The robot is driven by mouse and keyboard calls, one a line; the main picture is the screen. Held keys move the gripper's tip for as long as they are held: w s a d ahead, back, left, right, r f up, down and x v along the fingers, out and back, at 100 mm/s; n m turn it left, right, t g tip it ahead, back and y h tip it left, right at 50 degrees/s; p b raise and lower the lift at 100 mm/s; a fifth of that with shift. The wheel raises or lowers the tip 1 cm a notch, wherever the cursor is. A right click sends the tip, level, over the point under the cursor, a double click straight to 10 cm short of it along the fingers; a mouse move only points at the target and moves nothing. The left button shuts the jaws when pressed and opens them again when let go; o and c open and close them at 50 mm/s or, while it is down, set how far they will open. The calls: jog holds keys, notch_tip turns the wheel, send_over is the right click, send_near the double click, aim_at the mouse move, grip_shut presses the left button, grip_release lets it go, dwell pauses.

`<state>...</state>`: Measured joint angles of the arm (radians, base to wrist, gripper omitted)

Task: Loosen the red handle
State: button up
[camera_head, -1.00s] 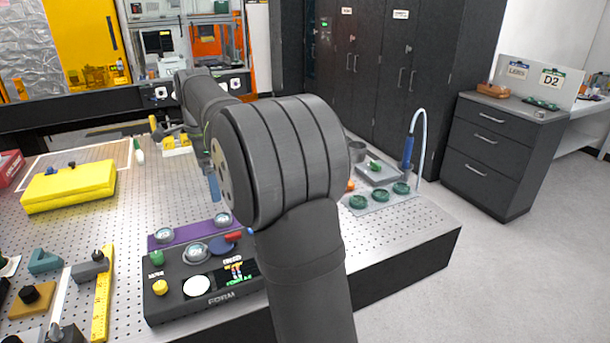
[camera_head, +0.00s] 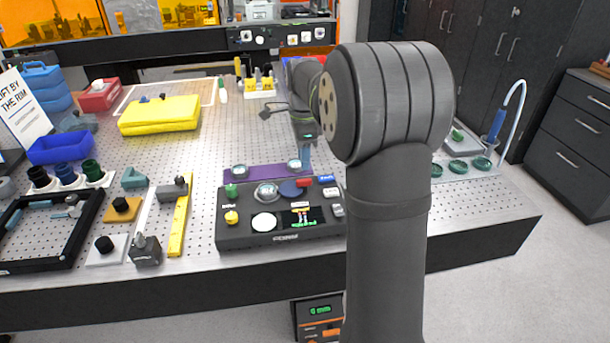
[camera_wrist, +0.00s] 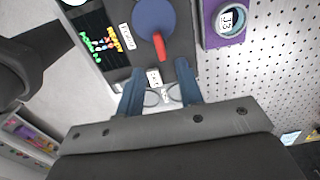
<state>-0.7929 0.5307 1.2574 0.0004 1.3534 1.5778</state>
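The red handle (camera_head: 304,183) sits on a round blue disc (camera_head: 289,189) on the dark instrument panel (camera_head: 235,238). In the wrist view the red handle (camera_wrist: 160,46) sticks out from the blue disc (camera_wrist: 154,14) toward my gripper (camera_wrist: 160,68). The handle's free end lies just beyond the fingertips, roughly in line with the gap; I see no contact. In the head view, my arm hides most of my gripper; part of a blue finger shows behind the panel.
A purple strip (camera_head: 254,173) with round gauges runs behind the panel. A lit display (camera_head: 301,217), a green knob (camera_head: 232,191) and a yellow knob (camera_head: 232,218) are close by. A yellow ruler (camera_head: 179,228) lies left of it. Perforated tabletop behind the panel is largely clear.

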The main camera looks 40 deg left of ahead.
aim_at(304, 180)
notch_tip(304, 180, down, 7)
jog(key=shift+f, duration=0.1)
dwell(0.3)
grip_shut()
